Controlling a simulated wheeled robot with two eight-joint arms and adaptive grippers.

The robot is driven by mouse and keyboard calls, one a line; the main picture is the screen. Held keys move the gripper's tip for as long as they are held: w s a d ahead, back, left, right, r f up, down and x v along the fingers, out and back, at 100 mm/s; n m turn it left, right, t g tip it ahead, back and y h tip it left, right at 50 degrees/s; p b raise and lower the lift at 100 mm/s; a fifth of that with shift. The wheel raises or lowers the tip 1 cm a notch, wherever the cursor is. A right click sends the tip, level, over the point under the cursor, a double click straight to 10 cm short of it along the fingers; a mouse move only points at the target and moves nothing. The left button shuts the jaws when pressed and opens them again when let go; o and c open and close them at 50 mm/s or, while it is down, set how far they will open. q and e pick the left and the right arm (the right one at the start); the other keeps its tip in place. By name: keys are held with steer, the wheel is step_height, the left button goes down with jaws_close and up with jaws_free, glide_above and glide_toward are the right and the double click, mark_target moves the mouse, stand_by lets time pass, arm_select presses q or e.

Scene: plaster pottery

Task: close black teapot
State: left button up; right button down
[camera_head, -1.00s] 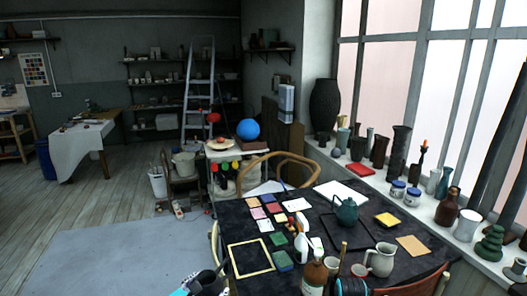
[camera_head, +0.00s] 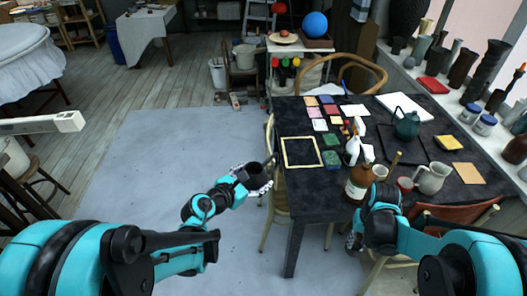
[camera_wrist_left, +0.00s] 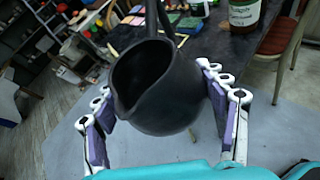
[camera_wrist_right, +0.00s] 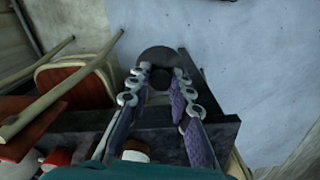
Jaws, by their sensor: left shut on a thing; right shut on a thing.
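The black teapot (camera_wrist_left: 165,85) fills the middle of the left wrist view, its open top facing the camera, its spout toward the lower left and its handle at the top. My left gripper (camera_wrist_left: 165,108) has its fingers on both sides of the body. In the head view my left gripper (camera_head: 258,178) holds the dark teapot (camera_head: 262,172) left of the table, above the floor. My right gripper (camera_wrist_right: 158,82) is shut on a dark round lid (camera_wrist_right: 158,53), seen beyond its fingertips. In the head view the right gripper (camera_head: 353,240) is at the table's front edge; its lid is hard to make out.
The dark table (camera_head: 330,195) carries a brown bottle (camera_head: 360,183), a white pitcher (camera_head: 433,178), a green teapot (camera_head: 406,124) and several coloured tiles. A red-backed chair (camera_head: 455,215) stands at the front right. The grey floor (camera_head: 170,160) left of the table is clear.

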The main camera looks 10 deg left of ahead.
arm_select(q)
steer(key=w+d+f+m+g+h, duration=0.1)
steer(key=d+f+m+g+h, duration=0.3)
steer(key=d+m+g, duration=0.1)
steer(key=w+d+f+m+g+h, duration=0.1)
steer(key=d+f+m+g+h, duration=0.3)
steer(key=d+m, duration=0.3)
steer(key=shift+d+f+g+h, duration=0.4)
steer(key=shift+d+g, duration=0.3)
steer(key=shift+d, duration=1.1)
steer(key=shift+w, duration=0.1)
arm_select(e)
steer(key=shift+w, duration=0.1)
steer(key=w+a+r+m, duration=0.5)
steer(key=w+a+r, duration=0.1)
steer(key=w+a, duration=0.25)
steer(key=w+a+r+m, duration=0.4)
steer(key=w+a+r, duration=0.25)
steer(key=w, duration=0.25)
steer(key=s+a+r+n, duration=0.5)
steer(key=s+r+n, duration=0.2)
steer(key=s+r, duration=0.1)
steer(key=shift+s+r, duration=0.2)
steer(key=shift+r, duration=0.1)
